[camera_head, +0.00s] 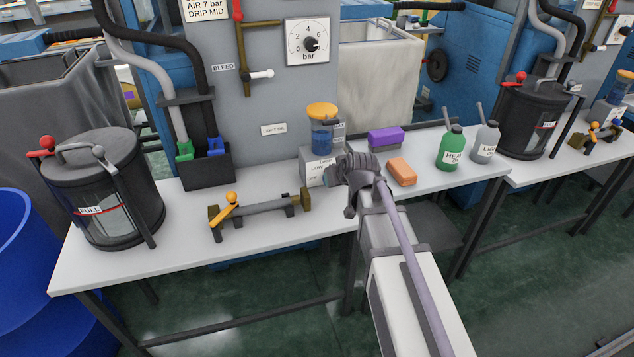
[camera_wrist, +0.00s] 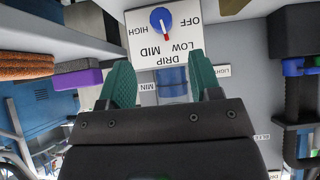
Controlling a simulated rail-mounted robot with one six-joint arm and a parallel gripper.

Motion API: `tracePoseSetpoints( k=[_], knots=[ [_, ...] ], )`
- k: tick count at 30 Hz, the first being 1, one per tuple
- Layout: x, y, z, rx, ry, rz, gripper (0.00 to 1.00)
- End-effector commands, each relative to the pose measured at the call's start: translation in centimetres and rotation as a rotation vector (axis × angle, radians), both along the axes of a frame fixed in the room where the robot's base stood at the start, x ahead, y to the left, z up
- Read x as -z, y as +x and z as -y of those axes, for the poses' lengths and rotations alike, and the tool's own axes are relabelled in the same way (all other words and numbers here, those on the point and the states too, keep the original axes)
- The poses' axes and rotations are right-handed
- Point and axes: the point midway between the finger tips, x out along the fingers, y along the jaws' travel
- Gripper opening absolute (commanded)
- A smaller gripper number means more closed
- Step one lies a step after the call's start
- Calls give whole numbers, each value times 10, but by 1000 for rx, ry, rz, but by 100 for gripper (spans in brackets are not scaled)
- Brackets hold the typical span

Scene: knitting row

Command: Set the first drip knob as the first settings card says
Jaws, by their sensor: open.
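The settings card (camera_head: 206,10) at the top of the head view reads "AIR 7 bar DRIP MID". The drip oiler, a clear blue-filled bowl with a yellow cap (camera_head: 322,110), stands on a pale box (camera_head: 313,163) on the first bench. In the wrist view, upside down, the blue drip knob (camera_wrist: 160,19) sits on a white dial plate (camera_wrist: 176,38) marked OFF, LOW, MID, HIGH. Its red pointer appears between MID and LOW. My gripper (camera_wrist: 160,80) is open and empty, its green fingers apart, facing the plate without touching the knob. In the head view my gripper (camera_head: 343,172) is beside the box, fingertips partly hidden.
A purple block (camera_head: 386,137) and an orange block (camera_head: 401,172) lie right of the oiler. Green (camera_head: 450,148) and grey (camera_head: 484,145) bottles stand farther right. A brass-ended bar (camera_head: 260,207) and a dark tank (camera_head: 104,190) occupy the left bench. A pressure gauge (camera_head: 307,41) is above.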

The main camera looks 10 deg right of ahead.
Motion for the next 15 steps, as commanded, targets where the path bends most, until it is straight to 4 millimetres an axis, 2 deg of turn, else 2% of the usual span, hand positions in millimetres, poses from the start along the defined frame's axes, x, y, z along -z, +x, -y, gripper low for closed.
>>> tracePoseSetpoints(
  k=[9, 12, 15],
  knots=[
    [57, 49, -7, -2, -2, 0, 58],
    [70, 63, -9, -3, -3, 0, 58],
    [74, 71, -10, -3, -3, 0, 58]
  ],
)
